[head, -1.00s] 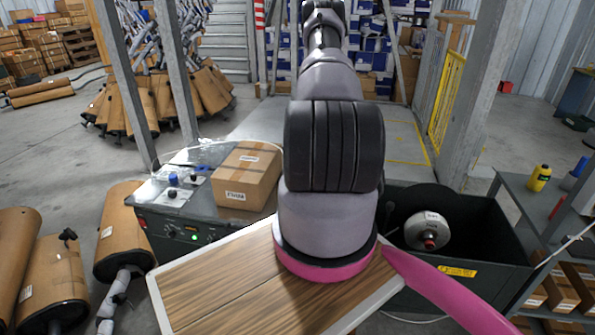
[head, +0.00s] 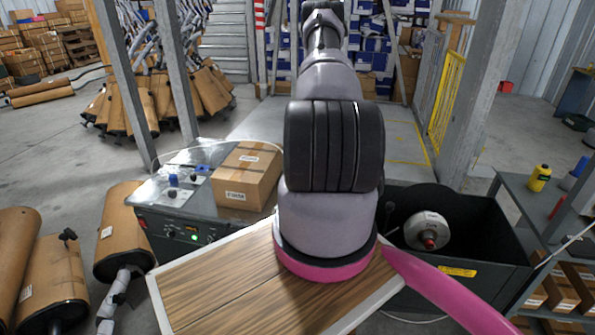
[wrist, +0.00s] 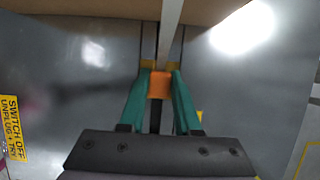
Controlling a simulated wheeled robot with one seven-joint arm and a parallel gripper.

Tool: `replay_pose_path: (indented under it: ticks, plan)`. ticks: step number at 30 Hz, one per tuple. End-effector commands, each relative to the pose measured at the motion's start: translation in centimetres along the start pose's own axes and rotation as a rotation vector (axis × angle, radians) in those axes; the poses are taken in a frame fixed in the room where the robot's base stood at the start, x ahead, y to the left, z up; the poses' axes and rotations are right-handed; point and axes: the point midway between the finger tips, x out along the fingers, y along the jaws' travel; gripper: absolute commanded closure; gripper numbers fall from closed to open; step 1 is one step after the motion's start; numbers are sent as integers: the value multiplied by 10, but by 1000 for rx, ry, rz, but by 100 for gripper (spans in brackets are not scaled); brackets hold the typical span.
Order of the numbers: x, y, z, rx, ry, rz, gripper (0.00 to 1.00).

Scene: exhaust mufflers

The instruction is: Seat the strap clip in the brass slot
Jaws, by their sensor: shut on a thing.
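In the wrist view my gripper (wrist: 160,77) has two teal fingers closed on a small orange piece, which looks like the strap clip (wrist: 160,86). A pale narrow band (wrist: 169,35) runs from the top edge down to the clip. Small brass-yellow parts (wrist: 147,64) show at both fingertips, just beyond the clip; I cannot tell whether these are the brass slot. Whether the clip touches or sits in a slot is not clear. In the head view my arm hides the gripper and the clip.
A grey metal surface lies under the gripper, with a yellow warning label (wrist: 13,128) at left. A cardboard box (head: 246,176) stands on the grey control bench (head: 180,215). A black bin (head: 475,235) holds a round metal part. A wood-topped board (head: 215,288) lies in front.

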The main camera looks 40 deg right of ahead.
Motion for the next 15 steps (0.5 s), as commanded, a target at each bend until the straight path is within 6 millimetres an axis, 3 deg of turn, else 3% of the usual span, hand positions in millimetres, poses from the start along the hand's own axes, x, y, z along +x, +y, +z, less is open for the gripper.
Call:
replay_pose_path:
  ticks: [10,11,12,13,15]
  plan:
    - [6,0,-3,0,0,0,100]
    - [6,0,-3,-1,0,-1,65]
    - [6,0,-3,-1,0,-1,49]
    - [6,0,-3,-1,0,-1,38]
    - [6,0,-3,0,0,-1,33]
